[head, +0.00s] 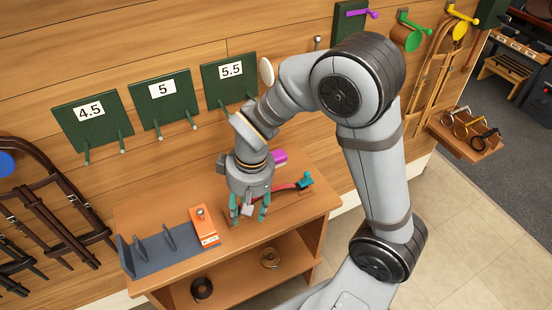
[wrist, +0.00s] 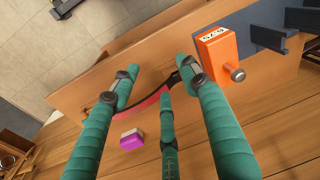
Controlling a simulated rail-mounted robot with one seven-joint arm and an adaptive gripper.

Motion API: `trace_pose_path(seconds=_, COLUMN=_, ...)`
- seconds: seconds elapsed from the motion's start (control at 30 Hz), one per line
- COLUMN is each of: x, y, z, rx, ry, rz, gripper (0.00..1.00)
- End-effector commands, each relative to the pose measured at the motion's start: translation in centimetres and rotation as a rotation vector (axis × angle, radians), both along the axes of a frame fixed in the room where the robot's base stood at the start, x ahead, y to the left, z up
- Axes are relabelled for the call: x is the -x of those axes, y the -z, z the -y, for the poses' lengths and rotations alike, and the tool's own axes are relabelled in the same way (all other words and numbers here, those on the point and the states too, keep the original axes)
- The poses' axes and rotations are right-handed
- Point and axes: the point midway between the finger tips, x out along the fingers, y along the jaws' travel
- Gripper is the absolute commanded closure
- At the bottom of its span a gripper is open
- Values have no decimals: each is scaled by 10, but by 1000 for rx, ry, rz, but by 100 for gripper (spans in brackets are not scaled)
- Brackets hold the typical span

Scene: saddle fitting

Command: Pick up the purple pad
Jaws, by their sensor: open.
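In the wrist view the pad (wrist: 132,140) shows a purple face with a paler side, lying on the wood. My gripper (head: 248,213) has teal fingers and points down over the table. It is open, and nothing is between its fingers. In the wrist view the fingers (wrist: 160,85) spread over a red and black curved strip (wrist: 147,104), and the pad lies apart from them, below the strip. I cannot tell the gripper's exact height.
A teal clamp-like piece (head: 306,180) sits at the strip's right end. Green pegged boards (head: 162,100) hang on the wall behind. The table's (head: 325,205) front right is bare.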

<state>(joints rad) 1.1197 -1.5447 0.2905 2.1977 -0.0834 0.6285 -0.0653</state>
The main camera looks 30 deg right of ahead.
Motion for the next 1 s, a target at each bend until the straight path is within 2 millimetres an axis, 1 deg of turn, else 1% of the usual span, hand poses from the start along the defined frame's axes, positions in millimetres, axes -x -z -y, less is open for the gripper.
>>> trace_pose_path(seconds=0.07, x=0, y=0, z=0, rx=0, ry=0, rz=0, gripper=49)
trace_pose_path(seconds=0.43, x=0, y=0, z=0, rx=0, ry=0, rz=0, gripper=27)
trace_pose_path(seconds=0.67, x=0, y=0, z=0, rx=0, ry=1, rz=0, gripper=27)
trace_pose_path(seconds=0.73, x=-3, y=0, z=2, rx=-2, ry=25, rz=-1, gripper=27)
trace_pose_path(seconds=0.77, x=-6, y=0, z=4, rx=-5, ry=48, rz=-1, gripper=27)
trace_pose_path(seconds=0.87, x=-24, y=-1, z=19, rx=-22, ry=205, rz=-6, gripper=27)
trace_pose_path(seconds=0.97, x=-53, y=-2, z=48, rx=-54, ry=490, rz=-12, gripper=27)
trace_pose_path(seconds=1.0, x=-66, y=-3, z=64, rx=-72, ry=631, rz=-15, gripper=27)
